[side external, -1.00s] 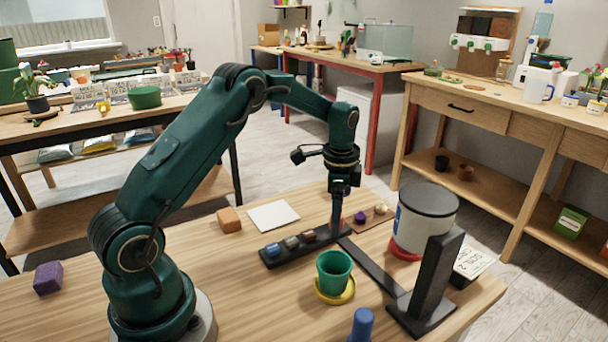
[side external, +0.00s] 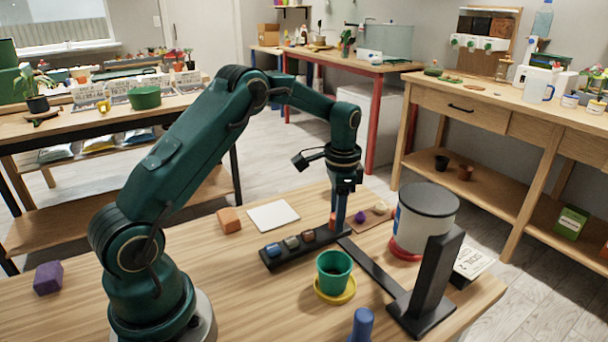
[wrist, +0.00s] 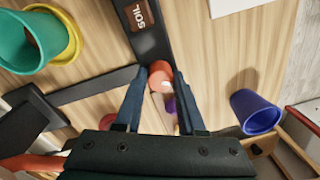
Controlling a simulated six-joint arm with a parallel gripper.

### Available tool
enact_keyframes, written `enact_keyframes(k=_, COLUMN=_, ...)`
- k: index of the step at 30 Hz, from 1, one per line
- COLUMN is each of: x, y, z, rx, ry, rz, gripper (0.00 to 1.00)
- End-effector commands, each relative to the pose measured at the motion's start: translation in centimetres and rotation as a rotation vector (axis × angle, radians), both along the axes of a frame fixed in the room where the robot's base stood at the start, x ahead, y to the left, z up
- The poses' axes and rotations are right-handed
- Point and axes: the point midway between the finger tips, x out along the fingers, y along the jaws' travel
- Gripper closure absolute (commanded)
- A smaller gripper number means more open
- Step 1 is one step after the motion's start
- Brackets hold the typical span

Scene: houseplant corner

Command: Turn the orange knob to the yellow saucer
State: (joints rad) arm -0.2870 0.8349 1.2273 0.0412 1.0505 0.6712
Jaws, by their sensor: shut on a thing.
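The orange knob (side external: 333,219) is at the far right end of a dark strip (side external: 275,258), partly hidden by my fingers. My gripper (side external: 339,226) points straight down and is shut on it. In the wrist view the orange knob (wrist: 160,74) sits between the two blue fingertips (wrist: 157,72). The yellow saucer (side external: 332,298) lies on the table in front of the strip, with a green pot (side external: 334,265) standing on it. The saucer also shows at the upper left of the wrist view (wrist: 73,45). I cannot make out a pointer mark on the knob.
A large grey-lidded container (side external: 424,222) and a black upright stand (side external: 437,275) are to the right. A blue cylinder (side external: 361,325) is at the front. A white card (side external: 273,216) and orange block (side external: 229,220) lie behind.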

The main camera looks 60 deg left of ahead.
Motion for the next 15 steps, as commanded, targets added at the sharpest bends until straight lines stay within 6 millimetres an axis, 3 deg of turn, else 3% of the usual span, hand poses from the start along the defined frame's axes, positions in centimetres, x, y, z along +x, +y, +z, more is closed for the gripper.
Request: enact_keyframes(k=15, x=0.11, y=-0.01, z=0.11, rx=0.001, ry=-0.001, rz=0.489, gripper=1.00)
